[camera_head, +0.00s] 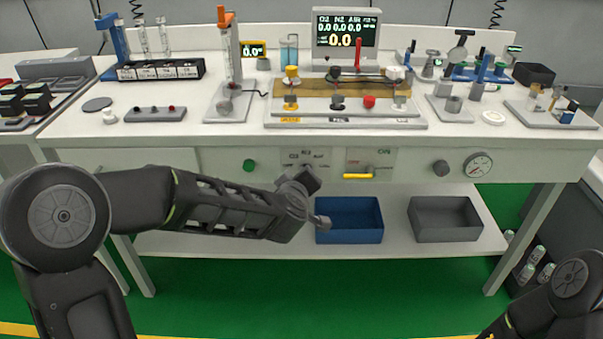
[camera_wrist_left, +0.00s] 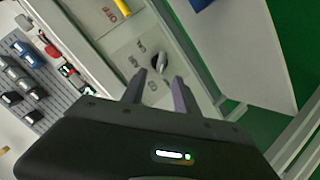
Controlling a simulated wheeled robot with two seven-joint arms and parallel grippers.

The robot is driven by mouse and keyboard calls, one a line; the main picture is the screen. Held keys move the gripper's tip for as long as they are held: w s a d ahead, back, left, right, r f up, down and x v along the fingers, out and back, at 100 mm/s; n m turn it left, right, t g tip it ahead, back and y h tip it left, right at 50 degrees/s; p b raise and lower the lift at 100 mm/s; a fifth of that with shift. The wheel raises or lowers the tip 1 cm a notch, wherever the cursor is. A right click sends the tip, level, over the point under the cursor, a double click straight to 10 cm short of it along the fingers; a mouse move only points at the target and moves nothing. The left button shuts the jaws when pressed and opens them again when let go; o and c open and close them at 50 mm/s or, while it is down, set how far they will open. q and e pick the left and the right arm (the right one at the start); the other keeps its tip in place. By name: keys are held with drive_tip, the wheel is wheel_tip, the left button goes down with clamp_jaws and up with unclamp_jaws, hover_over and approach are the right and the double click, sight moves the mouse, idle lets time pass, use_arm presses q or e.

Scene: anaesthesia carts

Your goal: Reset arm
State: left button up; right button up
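My left arm reaches in from the left in the head view, in front of the cart's front panel. Its gripper (camera_wrist_left: 158,76) shows in the left wrist view with two fingers apart and nothing between them. A dark selector knob (camera_wrist_left: 160,62) on the white panel appears just beyond the fingertips; I cannot tell whether they touch it. In the head view the left gripper's end (camera_head: 307,186) sits just below the selector panel (camera_head: 318,158), and its fingers are hard to make out. Part of my right arm shows at the lower right; its gripper is out of view.
The white worktop (camera_head: 230,142) above carries a display (camera_head: 346,32), a flow tube, a brown board with fittings and several small parts. A yellow handle (camera_head: 359,176) and a gauge (camera_head: 478,164) are on the front. A blue bin (camera_head: 349,222) and grey bin (camera_head: 446,220) stand on the shelf.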

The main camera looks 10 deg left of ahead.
use_arm(q)
drive_tip(key=v, duration=0.2)
drive_tip(key=shift+s+r, duration=0.1)
drive_tip(key=shift+s, duration=0.15)
drive_tip(key=s+d+f+m+g+h, duration=0.2)
drive_tip(key=s+d+f+m+g, duration=0.3)
drive_tip(key=f, duration=0.7)
drive_tip(key=s+d+f+m+g+h, duration=0.1)
drive_tip(key=s+d+f+h, duration=0.2)
drive_tip(key=s+f, duration=0.65)
drive_tip(key=s+d+f+m+g, duration=0.2)
drive_tip(key=s+f+g, duration=0.5)
drive_tip(key=s+f, duration=1.1)
wheel_tip(320, 180, up, 18)
drive_tip(key=p, duration=1.7)
drive_tip(key=shift+s+r+t+h, duration=0.2)
drive_tip(key=shift+s+t+h, duration=0.1)
drive_tip(key=shift+s+h, duration=0.15)
